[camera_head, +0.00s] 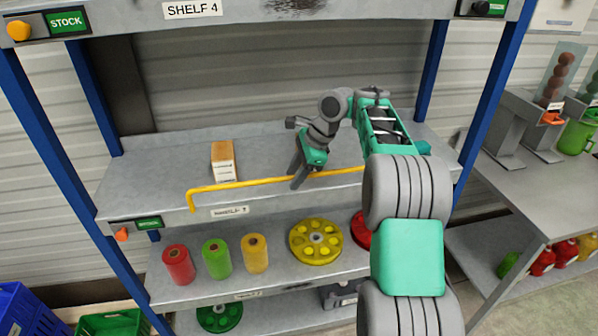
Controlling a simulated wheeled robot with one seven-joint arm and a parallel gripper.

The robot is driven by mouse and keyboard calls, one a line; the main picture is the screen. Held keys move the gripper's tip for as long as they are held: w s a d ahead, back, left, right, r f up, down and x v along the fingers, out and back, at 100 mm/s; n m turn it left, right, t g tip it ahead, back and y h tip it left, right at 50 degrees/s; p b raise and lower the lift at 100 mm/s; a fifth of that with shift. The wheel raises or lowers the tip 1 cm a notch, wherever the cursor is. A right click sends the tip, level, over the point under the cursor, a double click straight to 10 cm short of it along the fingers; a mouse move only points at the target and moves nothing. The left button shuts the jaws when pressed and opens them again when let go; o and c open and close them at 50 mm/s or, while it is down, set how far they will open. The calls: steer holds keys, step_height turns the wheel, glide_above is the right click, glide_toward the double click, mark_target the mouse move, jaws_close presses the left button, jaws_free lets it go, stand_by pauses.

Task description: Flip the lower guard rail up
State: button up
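A yellow guard rail (240,183) runs along the front of the middle shelf (150,190). Its left end bends down toward the shelf's front edge, and its right part passes behind my arm. The rail's right end is hidden or hard to make out behind my arm.
Below are red (178,264), green (217,258) and yellow (255,254) spools and a yellow disc (316,241). Blue posts (45,140) flank the shelves. A grey table (540,190) stands right.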

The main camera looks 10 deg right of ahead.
steer(key=v, duration=0.3)
steer(key=shift+d+r, duration=0.2)
steer(key=shift+r, duration=0.15)
steer(key=shift+s+r, duration=0.1)
steer(key=shift+s, duration=0.05)
